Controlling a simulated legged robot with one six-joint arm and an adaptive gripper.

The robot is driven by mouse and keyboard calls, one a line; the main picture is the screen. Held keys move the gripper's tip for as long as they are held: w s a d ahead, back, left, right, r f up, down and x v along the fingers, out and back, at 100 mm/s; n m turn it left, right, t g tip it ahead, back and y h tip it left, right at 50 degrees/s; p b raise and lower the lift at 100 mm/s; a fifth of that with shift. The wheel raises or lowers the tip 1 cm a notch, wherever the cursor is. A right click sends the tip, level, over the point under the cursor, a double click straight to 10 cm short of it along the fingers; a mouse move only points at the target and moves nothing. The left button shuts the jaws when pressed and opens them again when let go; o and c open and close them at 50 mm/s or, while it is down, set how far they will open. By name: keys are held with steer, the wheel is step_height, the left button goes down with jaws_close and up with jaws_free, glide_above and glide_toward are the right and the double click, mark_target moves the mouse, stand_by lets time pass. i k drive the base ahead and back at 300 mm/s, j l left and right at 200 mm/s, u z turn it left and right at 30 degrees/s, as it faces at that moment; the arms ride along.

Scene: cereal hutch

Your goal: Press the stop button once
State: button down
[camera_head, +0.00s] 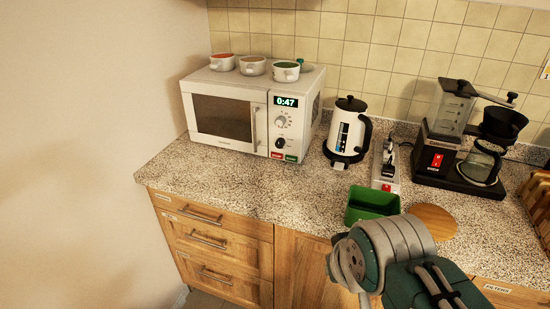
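The white microwave (228,143) stands on the left of the counter with its door shut. Its display (286,101) reads 0:47. A red button (277,155) and a green button (291,158) sit side by side at the bottom of its control panel, below two dials. Their lettering is too small to read; the red one looks like the stop button. Nothing covers the panel. Grey and teal links of my arm show at the lower right, in front of the counter and apart from the microwave. My gripper's fingers are not visible.
Several small bowls (252,65) stand on the microwave. Right of it are a white kettle (346,135), a small device with a red switch (386,172), a green bin (370,202), a round wooden board (434,221) and a coffee maker (460,150). The counter (240,185) before the microwave is clear.

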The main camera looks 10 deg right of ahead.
mark_target(274, 155)
steer(key=i+j+z, duration=0.2)
steer(key=i+j, duration=0.15)
steer(key=j, duration=0.25)
steer(key=i+j+z, duration=0.1)
steer(key=j, duration=0.25)
steer(key=i+j, duration=0.2)
steer(key=j, duration=0.15)
steer(key=i+j+z, duration=0.15)
steer(key=j, duration=0.2)
